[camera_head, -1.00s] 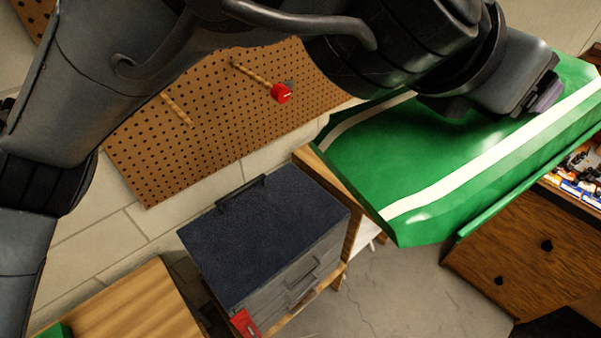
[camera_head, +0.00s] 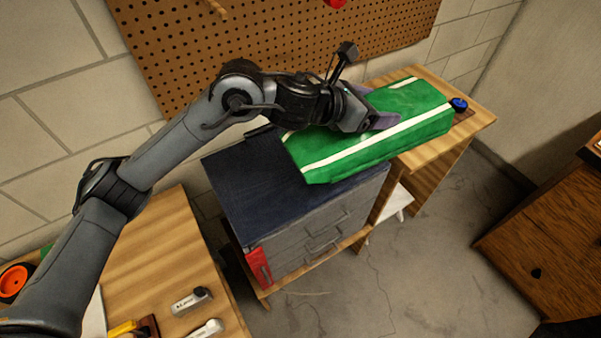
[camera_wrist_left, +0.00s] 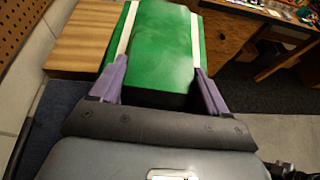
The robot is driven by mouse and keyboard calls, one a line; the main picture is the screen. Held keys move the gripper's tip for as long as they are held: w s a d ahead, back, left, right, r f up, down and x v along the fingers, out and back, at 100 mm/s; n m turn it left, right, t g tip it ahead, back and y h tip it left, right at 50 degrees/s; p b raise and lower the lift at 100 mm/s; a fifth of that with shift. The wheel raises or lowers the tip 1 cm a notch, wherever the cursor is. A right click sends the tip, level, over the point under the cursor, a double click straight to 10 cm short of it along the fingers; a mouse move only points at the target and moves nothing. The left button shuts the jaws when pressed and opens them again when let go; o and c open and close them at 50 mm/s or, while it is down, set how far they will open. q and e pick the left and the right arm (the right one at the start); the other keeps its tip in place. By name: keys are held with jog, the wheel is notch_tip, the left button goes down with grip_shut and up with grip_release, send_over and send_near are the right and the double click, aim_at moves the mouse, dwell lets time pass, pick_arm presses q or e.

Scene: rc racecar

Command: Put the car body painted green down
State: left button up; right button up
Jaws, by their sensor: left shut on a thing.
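The green car body (camera_head: 355,143) has white stripes and lies slantwise across the top of the blue tool chest and the wooden table behind it in the head view. I cannot tell whether it touches them. My left gripper (camera_head: 378,121) reaches in from the left and is shut on the car body. In the left wrist view, its two purple fingers sit on either side of the green car body (camera_wrist_left: 160,50), near the white stripes. My right gripper is not in view.
The tool chest (camera_head: 240,190) has a dark blue top and grey drawers. A wooden table (camera_head: 478,100) bears a small blue wheel (camera_head: 459,104). A wooden bench (camera_head: 165,255) with tools is at lower left. A pegboard (camera_head: 270,45) hangs behind.

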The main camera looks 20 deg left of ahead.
pick_arm(q)
jog(key=shift+n+t+y, duration=0.4)
jog(key=shift+n, duration=0.1)
jog(key=shift+w+a+f, duration=0.4)
jog(key=shift+a+f, duration=2.2)
jog(key=shift+f, duration=1.35)
jog(key=shift+w+a+f, duration=0.35)
jog(key=shift+a+f, duration=2.2)
jog(key=shift+f, duration=1.35)
jog(key=shift+w+a+f, duration=0.4)
jog(key=shift+a+f, duration=2.2)
jog(key=shift+f, duration=1.35)
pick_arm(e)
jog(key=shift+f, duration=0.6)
pick_arm(q)
jog(key=shift+f+b, duration=0.15)
jog(key=shift+b, duration=0.2)
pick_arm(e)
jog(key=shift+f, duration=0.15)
pick_arm(q)
jog(key=shift+f, duration=0.1)
jog(key=o, duration=1.1)
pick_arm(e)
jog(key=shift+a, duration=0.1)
